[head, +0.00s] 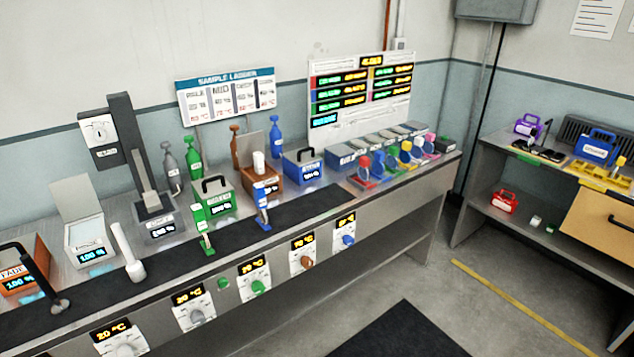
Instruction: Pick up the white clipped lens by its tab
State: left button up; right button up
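I cannot surely pick out a white clipped lens or its tab. White candidates are a round-ended upright piece (129,254) at the front of the bench, a small white piece (258,161) in the brown box (267,183), and a small pale block (536,221) on the right unit's lower shelf. Several coloured round-headed pieces (364,162) stand in a row at the bench's right end; details there are too small to tell. Neither of my grippers is in view.
The long bench (330,230) carries a dark mat (300,211), a green box (212,196), a blue box (303,166) and temperature dials (258,287) along its front. A shelf unit (520,175) stands at the right. Floor between them is open, with a dark mat (400,335).

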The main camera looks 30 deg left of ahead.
aim_at(259, 160)
jog(key=z, duration=0.55)
jog(key=i, duration=1.75)
jog(key=u, duration=0.5)
